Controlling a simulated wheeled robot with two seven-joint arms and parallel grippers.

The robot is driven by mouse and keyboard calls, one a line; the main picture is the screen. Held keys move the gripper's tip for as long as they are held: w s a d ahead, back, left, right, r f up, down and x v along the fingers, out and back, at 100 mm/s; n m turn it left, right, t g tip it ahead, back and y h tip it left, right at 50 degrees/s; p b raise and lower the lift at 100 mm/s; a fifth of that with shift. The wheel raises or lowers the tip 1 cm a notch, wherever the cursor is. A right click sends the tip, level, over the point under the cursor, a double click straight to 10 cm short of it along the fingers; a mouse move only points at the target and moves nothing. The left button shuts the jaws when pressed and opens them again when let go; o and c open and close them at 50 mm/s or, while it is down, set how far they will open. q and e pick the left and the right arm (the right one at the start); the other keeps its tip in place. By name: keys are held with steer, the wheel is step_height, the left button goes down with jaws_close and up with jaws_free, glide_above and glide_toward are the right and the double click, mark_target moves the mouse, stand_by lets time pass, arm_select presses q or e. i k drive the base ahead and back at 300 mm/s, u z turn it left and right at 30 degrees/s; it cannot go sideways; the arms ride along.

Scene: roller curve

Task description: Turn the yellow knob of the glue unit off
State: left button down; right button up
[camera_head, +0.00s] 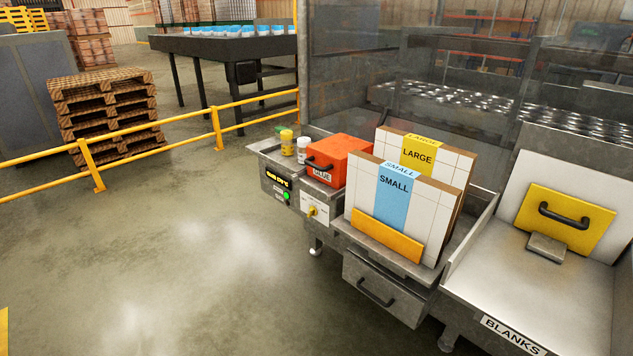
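The glue unit is the steel station in the middle of the head view. Its orange box (345,158) is labelled GLUE and has a dark handle at its front. The yellow knob (311,211) sits on a pale plate (318,204) on the front face below the orange box. It is too small for its setting to be read clearly. To its left is a dark panel (276,185) with a yellow display and a lit green button (286,196). Neither of my grippers is in view, and nothing touches the knob.
LARGE (417,152) and SMALL (394,183) blanks stand in a rack right of the knob, above a drawer (383,295). A BLANKS tray (530,300) is at far right. Yellow and white bottles stand by the orange box. The floor in front is clear; a yellow railing (140,128) runs behind.

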mark_target(313, 211)
steer(key=z, duration=0.3)
steer(key=i, duration=1.35)
steer(key=u, duration=0.1)
